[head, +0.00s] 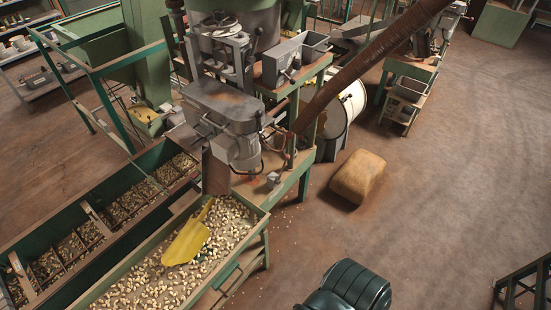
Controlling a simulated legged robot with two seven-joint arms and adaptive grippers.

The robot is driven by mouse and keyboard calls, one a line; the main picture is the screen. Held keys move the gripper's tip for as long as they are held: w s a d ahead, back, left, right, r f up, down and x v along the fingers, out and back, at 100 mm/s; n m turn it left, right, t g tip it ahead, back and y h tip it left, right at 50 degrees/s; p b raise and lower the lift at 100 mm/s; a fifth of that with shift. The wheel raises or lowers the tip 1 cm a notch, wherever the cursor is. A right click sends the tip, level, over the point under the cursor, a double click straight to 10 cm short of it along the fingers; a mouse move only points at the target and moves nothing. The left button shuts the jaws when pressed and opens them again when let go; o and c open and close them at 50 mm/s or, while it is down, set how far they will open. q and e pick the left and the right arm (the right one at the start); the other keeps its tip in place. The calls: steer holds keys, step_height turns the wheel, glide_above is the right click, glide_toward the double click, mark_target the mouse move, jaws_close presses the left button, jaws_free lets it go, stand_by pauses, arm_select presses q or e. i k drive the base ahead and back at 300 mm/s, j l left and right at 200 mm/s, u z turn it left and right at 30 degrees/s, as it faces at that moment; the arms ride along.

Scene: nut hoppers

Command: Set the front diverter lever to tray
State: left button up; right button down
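A grey metal machine (225,110) stands at the upper middle of the head view, with a brown chute (215,172) below its front. Small rods and handles show on the machine, but I cannot tell which is the front diverter lever or how it is set. Below the chute is a long green-edged tray (262,222) with many nuts in it. A yellow scoop (188,240) lies on the nuts. Neither of my grippers is in view.
A green trough with compartments of nuts (120,205) runs beside the tray. A brown sack (358,177) lies on the floor right of the machine. A dark green padded seat (350,287) is at the bottom. A dark metal frame (525,283) stands lower right. Open floor lies to the right.

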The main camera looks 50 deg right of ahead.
mark_target(287, 157)
steer(key=l+z, duration=0.1)
steer(key=z, duration=1.55)
